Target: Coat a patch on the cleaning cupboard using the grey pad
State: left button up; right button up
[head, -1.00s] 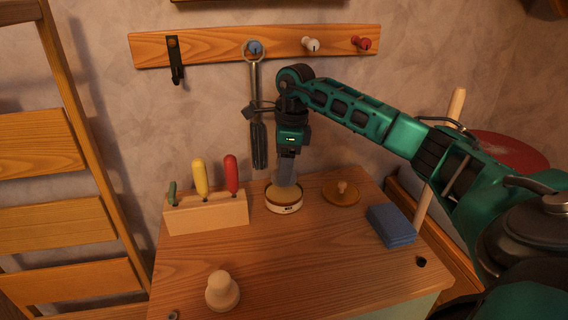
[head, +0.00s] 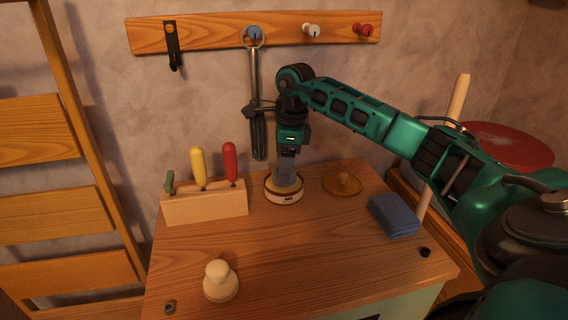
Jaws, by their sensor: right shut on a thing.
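The cleaning cupboard has a wooden top (head: 300,250) and a pale green front (head: 405,301) that shows only at the lower edge. My right gripper (head: 288,158) points down over a round tin (head: 284,197) with yellowish contents, on the back of the top. It is shut on a grey piece, seemingly the grey pad (head: 287,176), whose lower end is down inside the tin's rim. Whether the pad presses on the contents is hard to tell. My left gripper is out of view.
A wooden block (head: 205,207) with coloured-handled tools stands left. A pale knob-shaped piece (head: 220,282) stands in front. A peg rail (head: 280,32) with a hanging tool is behind.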

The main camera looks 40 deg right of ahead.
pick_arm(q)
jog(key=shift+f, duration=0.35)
pick_arm(e)
jog(key=shift+f, duration=0.5)
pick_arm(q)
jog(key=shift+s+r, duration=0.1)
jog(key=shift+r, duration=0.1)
pick_arm(e)
jog(key=shift+f, duration=0.1)
dwell(1.1)
jog(key=shift+r+p, duration=0.75)
jog(key=shift+r, duration=0.15)
notch_tip(320, 180, up, 2)
jog(key=shift+r+p, duration=0.1)
jog(key=shift+p, duration=0.8)
jog(key=shift+r+p, duration=0.9)
jog(key=shift+r, duration=0.05)
jog(key=shift+r+p, duration=0.6)
jog(key=shift+r, duration=0.1)
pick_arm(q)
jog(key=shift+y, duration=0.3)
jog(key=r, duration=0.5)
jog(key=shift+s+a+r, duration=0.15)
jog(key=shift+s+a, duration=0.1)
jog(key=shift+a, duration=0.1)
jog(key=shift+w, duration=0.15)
